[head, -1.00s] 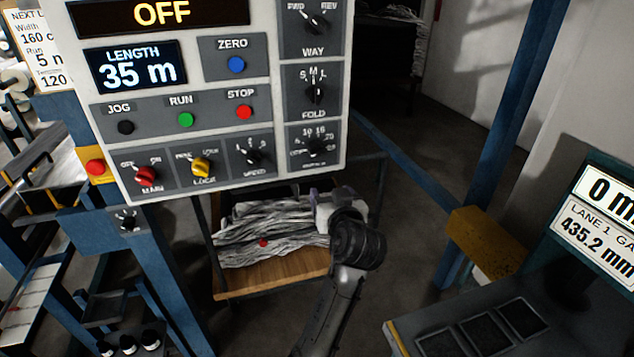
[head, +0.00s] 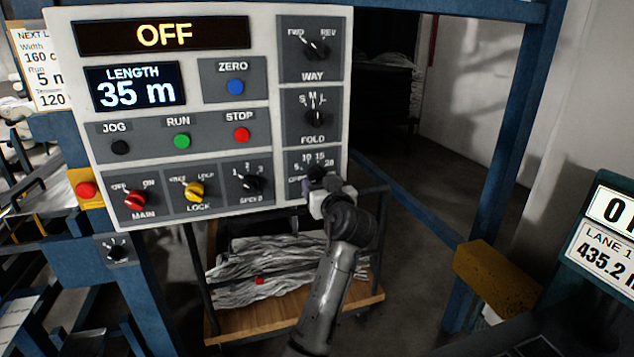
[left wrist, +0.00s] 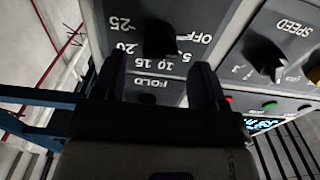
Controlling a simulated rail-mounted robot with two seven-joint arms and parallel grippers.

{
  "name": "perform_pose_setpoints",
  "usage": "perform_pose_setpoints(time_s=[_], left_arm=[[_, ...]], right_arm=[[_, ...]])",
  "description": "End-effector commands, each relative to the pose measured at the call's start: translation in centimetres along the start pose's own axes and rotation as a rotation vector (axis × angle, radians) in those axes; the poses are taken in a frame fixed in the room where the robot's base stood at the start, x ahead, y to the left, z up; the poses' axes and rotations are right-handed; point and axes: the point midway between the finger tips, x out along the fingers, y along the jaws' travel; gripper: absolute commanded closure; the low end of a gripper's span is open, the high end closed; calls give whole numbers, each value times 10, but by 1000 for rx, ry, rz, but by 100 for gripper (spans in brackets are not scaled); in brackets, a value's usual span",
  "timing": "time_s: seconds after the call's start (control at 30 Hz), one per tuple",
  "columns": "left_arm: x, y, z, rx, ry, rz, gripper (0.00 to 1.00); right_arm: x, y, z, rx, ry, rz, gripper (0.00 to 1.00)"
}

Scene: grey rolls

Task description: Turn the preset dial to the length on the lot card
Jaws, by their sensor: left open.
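The preset dial (head: 316,173) is a black knob at the panel's lower right, marked with 10, 15 and 20. My left gripper (head: 318,187) is at its lower edge and partly covers it. In the left wrist view, the dial (left wrist: 162,38) shows between the open fingers of my left gripper (left wrist: 160,78), with marks from OFF to 25. I cannot tell which mark it points to, or whether the fingers touch it. The lot card (head: 38,62) at the far left reads Width 160 and Run 5, its right side cut off. My right gripper is not in view.
The fold dial (head: 315,116) sits directly above the preset dial, and the speed dial (head: 250,184) to its left. The panel's display (head: 135,92) reads LENGTH 35 m. A yellow block (head: 495,275) stands right.

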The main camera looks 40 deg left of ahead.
Motion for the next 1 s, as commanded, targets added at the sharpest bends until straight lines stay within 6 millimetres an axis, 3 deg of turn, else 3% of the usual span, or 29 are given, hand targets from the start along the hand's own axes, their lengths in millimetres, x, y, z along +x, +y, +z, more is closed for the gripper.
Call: perform_pose_setpoints(time_s=[0.3, 0.73, 1.0], left_arm=[[34, 0, 0, 0, 0, 0, 34], [40, 0, 0, -1, -1, 0, 34], [40, 0, 0, -1, -1, 0, 58]], right_arm=[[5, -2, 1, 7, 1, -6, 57], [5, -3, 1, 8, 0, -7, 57], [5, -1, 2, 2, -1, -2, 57]])
